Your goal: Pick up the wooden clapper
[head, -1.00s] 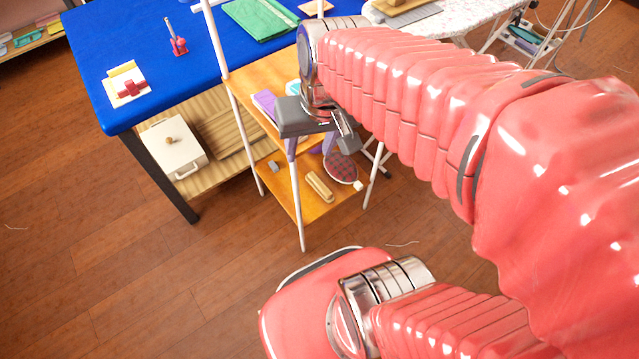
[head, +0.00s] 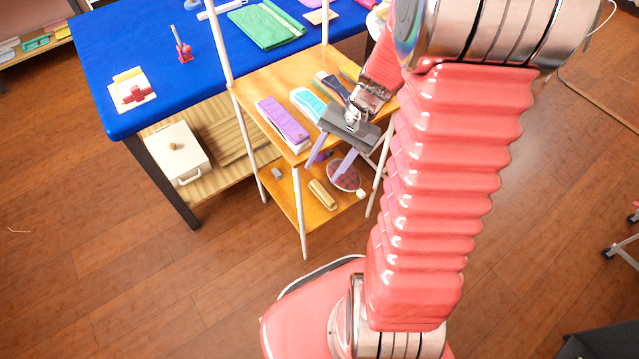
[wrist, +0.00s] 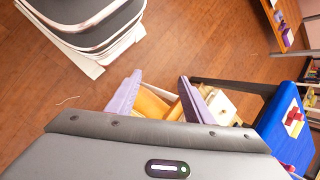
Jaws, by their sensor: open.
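The wooden clapper appears to be the long tan block with rounded ends (head: 322,194) lying on the lower shelf of the small wooden stand (head: 284,83) in the head view. My gripper (head: 326,168) is open and empty, its two pale purple fingers pointing down by the stand's front right side. In the picture the fingertips lie just above the clapper; I cannot tell the real gap in depth. In the wrist view, the open fingers (wrist: 160,76) frame part of the orange shelving. I cannot make out the clapper clearly there.
The upper shelf holds a purple item (head: 282,123) and a teal item (head: 308,103). A dark checked oval pad (head: 344,176) and a small grey block (head: 277,173) lie near the clapper. White posts (head: 299,212) edge the stand. The blue table (head: 130,50) stands left; floor in front is clear.

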